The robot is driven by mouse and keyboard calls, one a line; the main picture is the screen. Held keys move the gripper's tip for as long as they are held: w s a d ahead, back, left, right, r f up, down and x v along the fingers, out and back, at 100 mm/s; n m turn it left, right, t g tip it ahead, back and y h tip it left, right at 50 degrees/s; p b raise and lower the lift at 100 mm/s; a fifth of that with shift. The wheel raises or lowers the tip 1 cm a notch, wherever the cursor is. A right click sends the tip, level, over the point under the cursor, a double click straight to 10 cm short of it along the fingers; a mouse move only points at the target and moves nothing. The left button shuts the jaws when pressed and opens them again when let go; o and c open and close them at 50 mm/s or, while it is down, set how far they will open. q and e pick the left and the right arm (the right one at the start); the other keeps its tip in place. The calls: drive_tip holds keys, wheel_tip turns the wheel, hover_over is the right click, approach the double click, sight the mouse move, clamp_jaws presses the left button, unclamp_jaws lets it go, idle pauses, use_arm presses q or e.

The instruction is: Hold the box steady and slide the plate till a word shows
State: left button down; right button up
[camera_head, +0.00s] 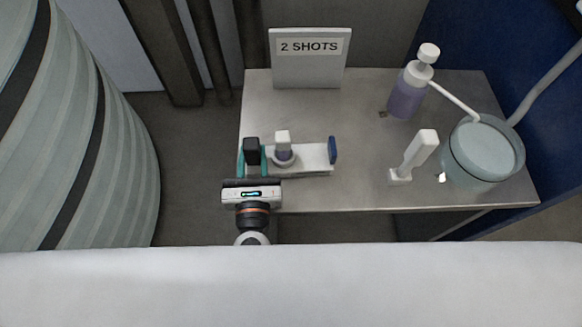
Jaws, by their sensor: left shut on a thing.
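A low white box (312,154) lies on the metal table, with a blue upright end piece (332,150) at its right. A white-topped knob or post (283,143) with a round base stands on its left part. I cannot tell which part is the sliding plate, and no word is readable on the box. My left gripper (251,156) is at the box's left end, its teal fingers on either side of a dark block (252,146) and shut on it. The gripper body hides the block's lower part. My right gripper is not in view.
A sign reading "2 SHOTS" (309,60) stands at the back. To the right are a purple pump bottle (405,97), a white upright lever (419,150) and a round glass vessel (483,157) with a tube. The table's middle (355,120) is clear.

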use_arm(q)
drive_tip(key=c, duration=1)
unclamp_jaws()
drive_tip(key=shift+o, duration=0.2)
drive_tip(key=s, duration=1.2)
drive_tip(key=shift+d, duration=0.2)
